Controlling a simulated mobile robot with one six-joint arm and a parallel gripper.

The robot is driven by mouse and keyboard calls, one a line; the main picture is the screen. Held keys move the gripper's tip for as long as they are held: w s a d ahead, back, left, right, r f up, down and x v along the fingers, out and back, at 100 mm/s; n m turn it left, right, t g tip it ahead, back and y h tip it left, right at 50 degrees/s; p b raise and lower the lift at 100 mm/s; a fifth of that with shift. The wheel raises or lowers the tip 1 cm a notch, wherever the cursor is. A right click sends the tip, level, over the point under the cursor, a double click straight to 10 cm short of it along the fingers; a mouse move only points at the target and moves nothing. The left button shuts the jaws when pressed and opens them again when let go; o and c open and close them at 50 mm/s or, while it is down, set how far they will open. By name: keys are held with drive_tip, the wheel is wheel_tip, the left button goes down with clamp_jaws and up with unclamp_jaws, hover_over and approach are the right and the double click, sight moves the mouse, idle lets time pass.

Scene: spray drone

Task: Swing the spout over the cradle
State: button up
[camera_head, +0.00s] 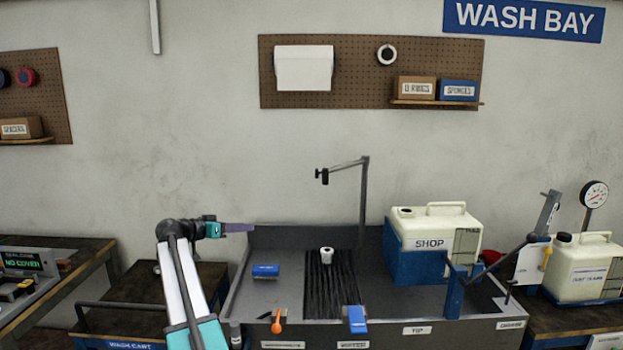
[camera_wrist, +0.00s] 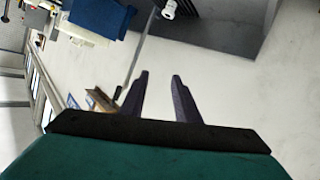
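The spout (camera_head: 345,163) is a thin grey arm on an upright post at the back of the grey wash basin, pointing left with a black nozzle at its end. It also shows in the wrist view (camera_wrist: 139,58), beyond my fingers. A blue cradle (camera_head: 403,262), which I take to be the task's cradle, holds a cream jug marked SHOP, right of the post; it also shows in the wrist view (camera_wrist: 98,14). The nozzle hangs left of the cradle. My gripper (camera_head: 252,227) is left of the spout and lower, apart from it. Its fingers (camera_wrist: 159,76) are open and empty.
The basin (camera_head: 290,290) holds a blue block (camera_head: 265,271), a small white fitting (camera_head: 327,256) and a black ribbed strip. An orange handle (camera_head: 277,320) and a blue one (camera_head: 357,319) stand at the front edge. A grey lever (camera_head: 548,213) rises at right. Air around the nozzle is clear.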

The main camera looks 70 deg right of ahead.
drive_tip(key=s+d+r+m+g, duration=0.2)
drive_tip(key=s+d+r, duration=0.2)
drive_tip(key=r, duration=0.3)
drive_tip(key=s+d+r+m+g+h, duration=0.1)
drive_tip(key=s+d+r+m+g, duration=0.1)
drive_tip(key=s+r, duration=0.4)
wheel_tip(320, 180, up, 2)
drive_tip(key=d+m, duration=0.1)
drive_tip(key=d, duration=0.1)
drive_tip(key=shift+d+g, duration=0.3)
drive_tip(key=shift+s+d+r, duration=0.1)
drive_tip(key=shift+s+d, duration=0.05)
drive_tip(key=p+x, duration=0.5)
drive_tip(key=x, duration=0.8)
drive_tip(key=shift+d, duration=0.2)
drive_tip(key=shift+s, duration=0.1)
clamp_jaws()
